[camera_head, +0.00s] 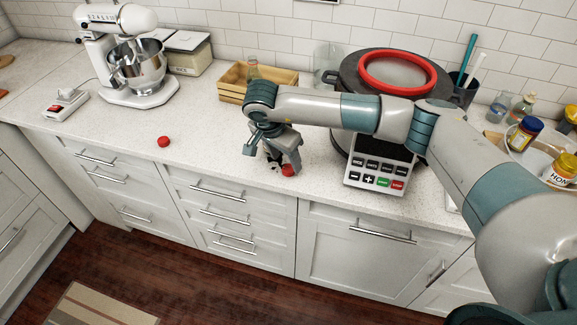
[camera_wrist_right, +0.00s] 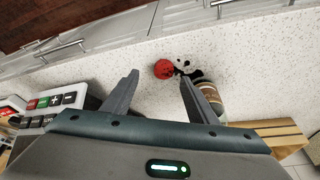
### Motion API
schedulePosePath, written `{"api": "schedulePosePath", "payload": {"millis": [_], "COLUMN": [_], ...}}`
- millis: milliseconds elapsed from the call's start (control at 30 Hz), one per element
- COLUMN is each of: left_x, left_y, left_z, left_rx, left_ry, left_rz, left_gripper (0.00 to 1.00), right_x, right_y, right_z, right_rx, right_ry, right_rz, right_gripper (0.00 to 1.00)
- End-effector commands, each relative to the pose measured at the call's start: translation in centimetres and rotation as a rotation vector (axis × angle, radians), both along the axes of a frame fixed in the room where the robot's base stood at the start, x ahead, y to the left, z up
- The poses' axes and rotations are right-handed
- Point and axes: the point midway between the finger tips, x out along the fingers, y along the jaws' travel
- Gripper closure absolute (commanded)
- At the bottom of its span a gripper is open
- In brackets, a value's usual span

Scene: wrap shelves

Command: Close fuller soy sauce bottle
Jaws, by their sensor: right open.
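My right gripper (camera_head: 270,161) is open, low over the counter in the head view. A glass bottle or jar (camera_wrist_right: 208,98) is partly hidden by that finger. Another red cap-like piece (camera_head: 163,141) lies further left. I cannot tell which bottle is the fuller soy sauce. My left gripper is not in view.
A wooden crate (camera_head: 230,91) stands behind the gripper, with a bottle (camera_head: 252,69) at it. A large red-ringed machine (camera_head: 379,166) with buttons is right. A stand mixer (camera_head: 137,95) is left. The counter between mixer and gripper is mostly clear.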

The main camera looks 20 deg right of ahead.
Motion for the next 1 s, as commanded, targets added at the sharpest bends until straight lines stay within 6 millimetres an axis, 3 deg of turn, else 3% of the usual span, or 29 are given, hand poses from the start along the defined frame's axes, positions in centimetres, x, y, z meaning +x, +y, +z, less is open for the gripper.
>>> {"api": "schedulePosePath", "payload": {"millis": [467, 800, 1000], "left_x": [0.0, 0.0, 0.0], "left_y": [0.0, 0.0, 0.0], "left_z": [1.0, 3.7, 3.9], "left_rx": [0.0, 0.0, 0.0], "left_ry": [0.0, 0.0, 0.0], "left_rz": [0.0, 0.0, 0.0], "left_gripper": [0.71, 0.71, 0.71], "right_x": [0.3, 1.2, 1.5], "right_y": [-0.1, -0.6, -0.9], "right_z": [-0.6, -3.9, -5.0], "right_rx": [0.0, 0.0, 0.0], "right_ry": [0.003, 0.004, 0.0], "right_rz": [-0.002, -0.002, 0.0], "right_gripper": [0.47, 0.47, 0.47]}}
